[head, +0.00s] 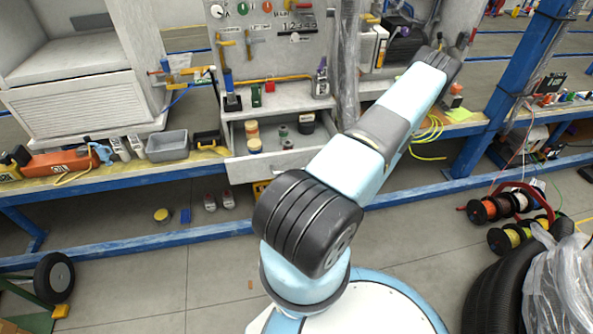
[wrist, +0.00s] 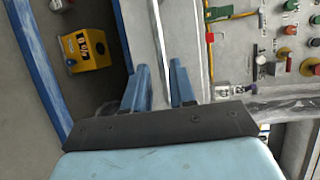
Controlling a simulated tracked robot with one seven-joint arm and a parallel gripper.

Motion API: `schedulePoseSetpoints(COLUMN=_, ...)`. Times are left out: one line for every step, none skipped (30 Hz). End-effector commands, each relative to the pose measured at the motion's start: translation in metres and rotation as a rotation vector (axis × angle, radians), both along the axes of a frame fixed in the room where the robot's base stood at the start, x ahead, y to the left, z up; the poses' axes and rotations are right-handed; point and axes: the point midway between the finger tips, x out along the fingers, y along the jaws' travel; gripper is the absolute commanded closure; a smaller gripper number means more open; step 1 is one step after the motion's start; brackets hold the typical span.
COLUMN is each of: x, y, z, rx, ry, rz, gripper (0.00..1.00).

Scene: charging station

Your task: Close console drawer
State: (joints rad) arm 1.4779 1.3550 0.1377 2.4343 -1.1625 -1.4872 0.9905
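The console drawer (head: 265,168) is pulled out below the console panel (head: 262,50) in the head view. Several small jars and cans stand inside it. My arm crosses in front of the drawer's right side and hides part of it. In the head view the fingers are hidden.
A grey bin (head: 167,146) and an orange tool case (head: 58,162) sit on the bench left of the drawer. A yellow box (wrist: 85,48) shows in the wrist view. A blue post (head: 510,85) and cable spools (head: 505,206) stand at right. Floor before the bench is mostly clear.

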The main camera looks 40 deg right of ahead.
Motion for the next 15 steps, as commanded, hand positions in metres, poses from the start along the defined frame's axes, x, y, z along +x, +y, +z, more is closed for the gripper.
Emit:
schedulePoseSetpoints(x=0.01, y=-0.001, z=-0.002, rx=-0.002, ry=-0.001, rz=0.003, gripper=0.75)
schedulePoseSetpoints(x=0.015, y=-0.002, z=-0.002, rx=-0.002, ry=-0.002, rz=0.003, gripper=0.75)
schedulePoseSetpoints(x=0.021, y=-0.003, z=-0.004, rx=-0.002, ry=-0.002, rz=0.002, gripper=0.75)
schedulePoseSetpoints(x=0.026, y=-0.004, z=-0.005, rx=-0.002, ry=-0.001, rz=0.002, gripper=0.75)
schedulePoseSetpoints(x=0.031, y=-0.004, z=-0.005, rx=-0.001, ry=-0.001, rz=0.003, gripper=0.75)
schedulePoseSetpoints(x=0.037, y=-0.005, z=-0.007, rx=-0.001, ry=-0.001, rz=0.003, gripper=0.75)
schedulePoseSetpoints(x=0.041, y=-0.006, z=-0.007, rx=-0.002, ry=-0.001, rz=0.002, gripper=0.75)
schedulePoseSetpoints(x=0.045, y=-0.006, z=-0.008, rx=-0.002, ry=-0.001, rz=0.002, gripper=0.75)
schedulePoseSetpoints(x=0.05, y=-0.007, z=-0.009, rx=-0.002, ry=0.0, rz=0.002, gripper=0.75)
schedulePoseSetpoints(x=0.053, y=-0.008, z=-0.01, rx=-0.002, ry=0.0, rz=0.002, gripper=0.75)
schedulePoseSetpoints(x=0.056, y=-0.008, z=-0.01, rx=-0.002, ry=0.0, rz=0.002, gripper=0.75)
schedulePoseSetpoints(x=0.06, y=-0.009, z=-0.011, rx=-0.002, ry=0.0, rz=0.002, gripper=0.75)
schedulePoseSetpoints(x=0.062, y=-0.01, z=-0.011, rx=-0.002, ry=0.0, rz=0.001, gripper=0.75)
schedulePoseSetpoints(x=0.064, y=-0.01, z=-0.012, rx=-0.002, ry=0.0, rz=0.001, gripper=0.75)
schedulePoseSetpoints(x=0.066, y=-0.01, z=-0.012, rx=-0.001, ry=0.0, rz=0.0, gripper=0.75)
